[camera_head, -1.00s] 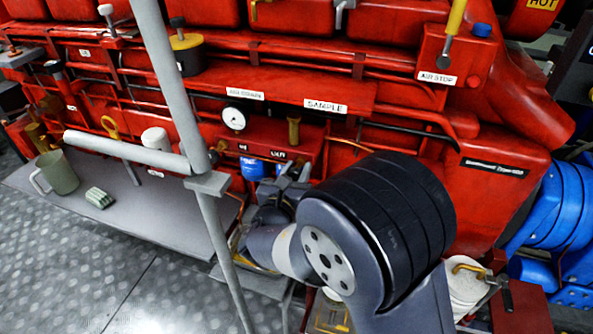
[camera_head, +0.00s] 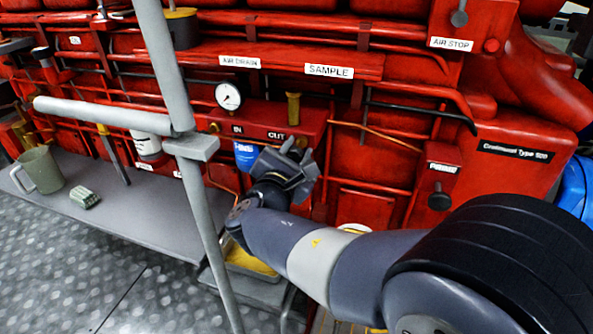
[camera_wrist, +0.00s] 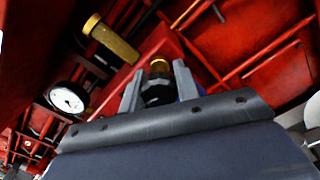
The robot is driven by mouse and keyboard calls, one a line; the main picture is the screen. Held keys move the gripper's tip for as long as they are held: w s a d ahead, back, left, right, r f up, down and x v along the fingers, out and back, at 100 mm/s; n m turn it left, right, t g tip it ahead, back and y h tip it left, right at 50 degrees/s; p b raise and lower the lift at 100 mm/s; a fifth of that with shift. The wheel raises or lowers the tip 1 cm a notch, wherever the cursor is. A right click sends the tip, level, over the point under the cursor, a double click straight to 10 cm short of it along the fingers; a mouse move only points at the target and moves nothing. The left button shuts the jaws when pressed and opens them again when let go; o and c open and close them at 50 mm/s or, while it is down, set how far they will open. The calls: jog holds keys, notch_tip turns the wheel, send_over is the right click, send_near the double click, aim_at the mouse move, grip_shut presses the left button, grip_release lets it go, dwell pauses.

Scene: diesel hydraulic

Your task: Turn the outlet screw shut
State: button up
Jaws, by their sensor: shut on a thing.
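The red block labelled "IN" and "OUT" (camera_head: 275,125) sits in the middle of the engine side, with a blue-and-white canister (camera_head: 245,155) under it. My gripper (camera_head: 296,152) is just below and beside the "OUT" label and hides what it holds in the head view. In the wrist view my gripper (camera_wrist: 158,85) has its two grey fingers on either side of a dark knob with a brass end, the outlet screw (camera_wrist: 157,90). It is shut on this screw. How far the screw is turned cannot be seen.
A pressure gauge (camera_head: 228,96) and a brass fitting (camera_head: 293,108) stand above the block. A grey post with a side rail (camera_head: 195,180) rises left of my arm.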

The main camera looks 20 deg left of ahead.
jog(key=m+b, duration=0.2)
jog(key=b, duration=0.1)
jog(key=m+b, duration=0.2)
jog(key=b, duration=0.2)
jog(key=shift+f+m, duration=0.4)
jog(key=m+b, duration=0.3)
jog(key=b, duration=0.2)
jog(key=shift+m, duration=0.3)
jog(key=m+b, duration=0.3)
jog(key=b, duration=0.1)
jog(key=shift+b, duration=0.4)
jog(key=m+b, duration=0.3)
jog(key=shift+r+m, duration=0.25)
jog(key=shift+m, duration=0.05)
jog(key=shift+r, duration=0.1)
jog(key=o, duration=1)
